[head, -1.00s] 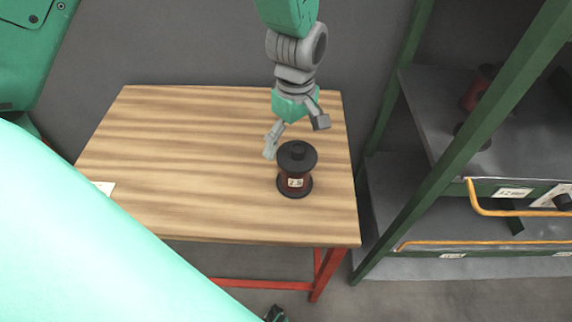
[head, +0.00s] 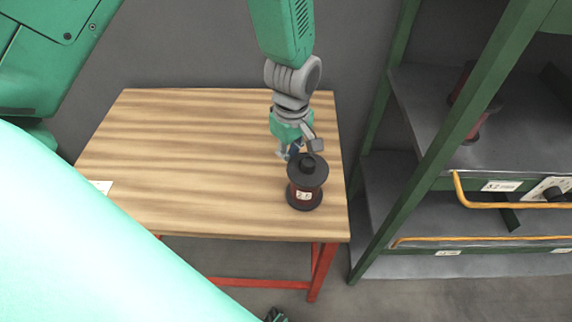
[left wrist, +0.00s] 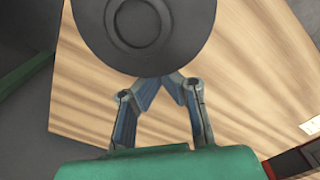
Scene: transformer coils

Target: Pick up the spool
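The spool (head: 305,195) has dark round flanges, a dark red core and a white label. It stands upright at the right front part of the wooden table (head: 180,160). In the left wrist view, the upper flange of the spool (left wrist: 145,30) fills the top. My left gripper (head: 298,150) is right behind the spool, at its far side. In the left wrist view, the fingers of my left gripper (left wrist: 163,82) draw together nearly to a point at the flange edge, with no core seen between them. The tips are partly hidden by the flange.
A green shelf rack (head: 378,165) stands close to the table's right edge, with another reddish spool (head: 477,95) on its upper shelf. Orange rails (head: 500,206) run along its front. A white label (head: 100,187) lies at the table's left. The table's middle and left are clear.

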